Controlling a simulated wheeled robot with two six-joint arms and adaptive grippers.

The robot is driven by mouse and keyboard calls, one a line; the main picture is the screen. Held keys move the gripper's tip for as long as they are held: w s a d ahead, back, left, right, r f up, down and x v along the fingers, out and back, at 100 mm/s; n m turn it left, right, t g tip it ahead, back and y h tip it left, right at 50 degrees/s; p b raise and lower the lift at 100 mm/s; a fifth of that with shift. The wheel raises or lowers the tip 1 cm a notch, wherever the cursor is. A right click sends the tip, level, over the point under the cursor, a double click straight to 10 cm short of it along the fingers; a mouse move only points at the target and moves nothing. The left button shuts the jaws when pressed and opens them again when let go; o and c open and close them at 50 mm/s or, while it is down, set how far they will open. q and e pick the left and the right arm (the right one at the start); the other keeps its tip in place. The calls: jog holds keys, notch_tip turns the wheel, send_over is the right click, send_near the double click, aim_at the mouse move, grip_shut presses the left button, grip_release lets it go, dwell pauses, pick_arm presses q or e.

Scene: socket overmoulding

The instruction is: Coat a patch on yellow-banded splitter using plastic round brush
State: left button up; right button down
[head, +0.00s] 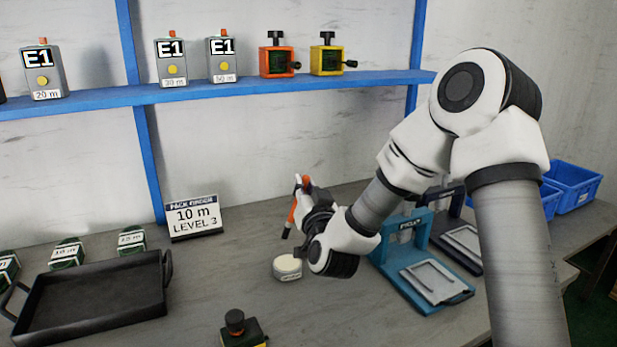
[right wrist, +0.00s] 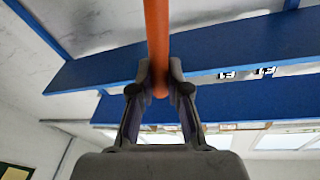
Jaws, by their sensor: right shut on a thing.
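My right gripper (head: 306,212) is shut on the orange handle of a brush (head: 293,211). The orange handle (right wrist: 157,45) also runs between the fingers in the right wrist view. The brush is nearly upright, its dark lower end just above and beside a round white pot (head: 287,267) on the bench. A dark splitter-like block (head: 243,333) with a black knob and a bit of yellow stands at the bottom edge, partly cut off. It may be the yellow-banded splitter. The brush is apart from it. My left gripper is not in view.
A black tray (head: 92,299) lies at left, with several small green boxes (head: 67,253) behind it. A "10 m LEVEL 3" sign (head: 194,217) stands at the back. Blue press (head: 423,272) and blue bins (head: 571,184) are at right. A blue shelf (head: 210,90) holds several devices.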

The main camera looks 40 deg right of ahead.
jog(key=shift+w+d+f, duration=0.1)
jog(key=shift+d+f, duration=0.25)
jog(key=shift+f, duration=0.1)
pick_arm(q)
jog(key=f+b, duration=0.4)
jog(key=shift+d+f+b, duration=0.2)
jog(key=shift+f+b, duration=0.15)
jog(key=shift+b, duration=0.05)
pick_arm(e)
notch_tip(320, 180, down, 6)
jog(key=shift+a+r, duration=0.1)
pick_arm(q)
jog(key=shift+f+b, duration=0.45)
jog(key=shift+b, duration=0.05)
pick_arm(e)
jog(key=shift+f, duration=0.6)
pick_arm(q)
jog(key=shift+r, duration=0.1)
pick_arm(e)
jog(key=shift+r, duration=0.15)
notch_tip(320, 180, up, 7)
jog(key=p, duration=0.5)
jog(key=shift+p, duration=0.35)
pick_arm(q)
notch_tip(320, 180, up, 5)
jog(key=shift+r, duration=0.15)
